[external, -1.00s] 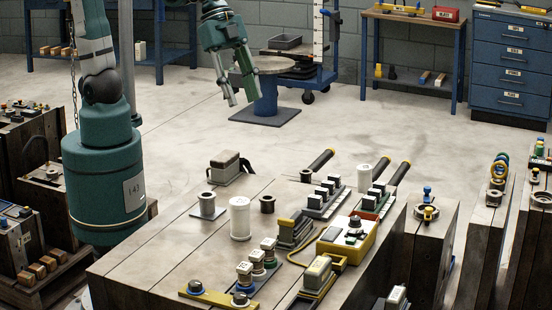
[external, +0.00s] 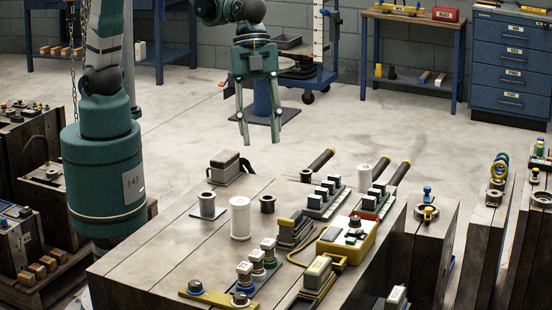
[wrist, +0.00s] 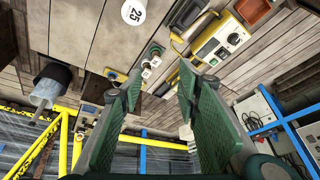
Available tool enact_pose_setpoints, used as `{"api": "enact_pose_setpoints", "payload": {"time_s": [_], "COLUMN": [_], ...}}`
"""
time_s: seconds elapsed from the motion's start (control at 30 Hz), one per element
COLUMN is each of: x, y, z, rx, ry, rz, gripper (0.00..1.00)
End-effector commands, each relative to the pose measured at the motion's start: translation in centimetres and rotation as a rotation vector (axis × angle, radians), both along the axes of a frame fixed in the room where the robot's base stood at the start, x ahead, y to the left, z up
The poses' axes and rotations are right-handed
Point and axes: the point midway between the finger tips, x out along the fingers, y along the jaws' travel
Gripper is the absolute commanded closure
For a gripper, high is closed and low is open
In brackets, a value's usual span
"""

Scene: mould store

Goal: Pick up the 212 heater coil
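My gripper (external: 261,143) hangs open and empty in the air, pointing down, beyond the far edge of the wooden bench top in the external view. In the wrist view its two green fingers (wrist: 160,75) stand apart with nothing between them. I cannot read the number 212 on anything.
A white cylinder (external: 240,220), labelled 25 in the wrist view (wrist: 133,12), stands near the coils. A yellow instrument box (external: 346,240), dark connector blocks (external: 295,230) and black-handled tools (external: 320,160) crowd the bench's right. The left bench planks are mostly clear.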

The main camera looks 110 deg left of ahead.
Motion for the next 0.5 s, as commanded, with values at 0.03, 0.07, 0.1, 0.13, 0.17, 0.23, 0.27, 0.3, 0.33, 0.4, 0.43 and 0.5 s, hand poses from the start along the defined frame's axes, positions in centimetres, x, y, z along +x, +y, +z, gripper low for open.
{"api": "enact_pose_setpoints", "payload": {"time_s": [0.03,0.07,0.1,0.13,0.17,0.23,0.27,0.3,0.33,0.4,0.43,0.5], "x": [0.7,0.9,1.3,1.6,1.9,2.5,2.8,3.1,3.4,3.9,4.1,4.7], "y": [-0.9,-1.4,-2.1,-2.7,-3.2,-4.4,-4.9,-5.6,-6.2,-7.5,-8.0,-9.2], "z": [-0.3,-0.6,-0.9,-1.2,-1.5,-2.2,-2.5,-2.9,-3.2,-4.0,-4.4,-5.2], "rx": [0.001,0.001,0.001,0.002,0.001,0.003,0.003,0.004,0.004,0.004,0.003,0.003], "ry": [0.002,0.004,0.006,0.008,0.010,0.012,0.013,0.015,0.017,0.020,0.022,0.023], "rz": [-0.023,-0.037,-0.057,-0.072,-0.085,-0.119,-0.134,-0.154,-0.167,-0.203,-0.217,-0.251], "gripper": [0.67,0.67,0.67,0.67,0.67,0.67,0.67,0.67,0.67,0.67,0.67,0.67]}}
